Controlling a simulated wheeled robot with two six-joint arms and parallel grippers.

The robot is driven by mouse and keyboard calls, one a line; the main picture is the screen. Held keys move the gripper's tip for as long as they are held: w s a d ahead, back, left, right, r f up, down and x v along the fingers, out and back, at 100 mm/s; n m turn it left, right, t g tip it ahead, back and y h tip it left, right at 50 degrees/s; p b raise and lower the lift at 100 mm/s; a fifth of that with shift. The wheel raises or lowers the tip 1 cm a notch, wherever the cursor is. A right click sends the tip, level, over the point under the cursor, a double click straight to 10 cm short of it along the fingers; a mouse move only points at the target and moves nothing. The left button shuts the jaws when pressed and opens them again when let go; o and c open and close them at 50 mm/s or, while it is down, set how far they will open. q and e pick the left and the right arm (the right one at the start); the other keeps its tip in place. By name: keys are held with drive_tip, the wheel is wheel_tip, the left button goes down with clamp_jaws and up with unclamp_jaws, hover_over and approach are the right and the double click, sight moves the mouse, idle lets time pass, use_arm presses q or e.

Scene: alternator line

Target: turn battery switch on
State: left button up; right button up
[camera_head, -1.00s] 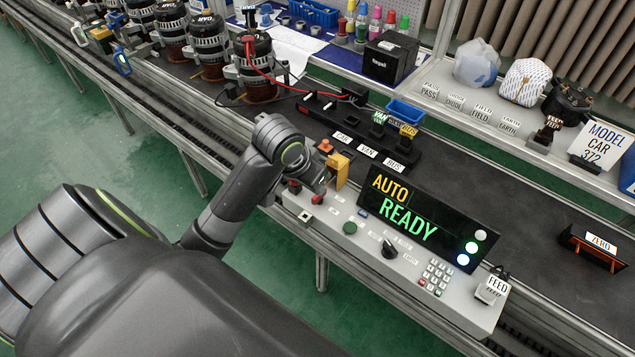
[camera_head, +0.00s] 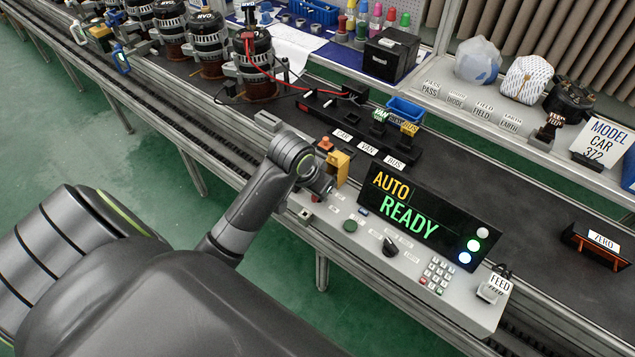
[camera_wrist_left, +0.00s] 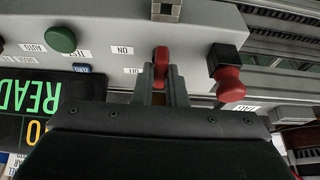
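The battery switch has a red handle (camera_wrist_left: 161,62) on the grey panel (camera_wrist_left: 105,20), with ON and OFF labels to its left in the left wrist view. The handle points along the picture's vertical there. My left gripper (camera_wrist_left: 162,80) is at the switch, its two fingers close on either side of the handle; they appear shut on it. In the head view my left gripper (camera_head: 318,188) is at the panel's left end, and my wrist hides most of the switch. My right gripper is not in view.
A red knob on a black block (camera_wrist_left: 228,84) stands close to the right of the fingers in the wrist view. A yellow block (camera_head: 339,167) and the AUTO READY display (camera_head: 415,215) stand near the gripper. A green button (camera_head: 350,225) and black selector (camera_head: 390,246) lie farther right.

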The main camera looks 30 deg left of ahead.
use_arm(q)
clamp_jaws()
drive_tip(key=shift+r+m+p, duration=0.15)
drive_tip(key=shift+m+p, duration=0.35)
drive_tip(key=shift+p, duration=0.3)
drive_tip(key=m+h+p, duration=0.1)
drive_tip(key=m+p, duration=0.2)
drive_tip(key=shift+a+r+g+p, duration=0.1)
drive_tip(key=shift+a+g+p, duration=0.05)
drive_tip(key=shift+g+p, duration=0.15)
drive_tip(key=m+h+p, duration=0.1)
drive_tip(key=m+p, duration=0.1)
drive_tip(key=shift+w+m, duration=0.1)
drive_tip(key=shift+m, duration=0.2)
drive_tip(key=m+g+h, duration=0.1)
drive_tip(key=m, duration=0.2)
drive_tip(key=shift+w+a+m+p, duration=0.1)
drive_tip(key=shift+m+p, duration=0.2)
drive_tip(key=shift+p, duration=0.1)
drive_tip(key=m, duration=0.1)
drive_tip(key=m+g, duration=0.1)
drive_tip(key=m, duration=0.1)
drive_tip(key=m+g+h, duration=0.1)
drive_tip(key=shift+w+f+m, duration=0.1)
drive_tip(key=shift+f+m, duration=0.15)
drive_tip(key=shift+m, duration=0.15)
drive_tip(key=o, duration=0.7)
unclamp_jaws()
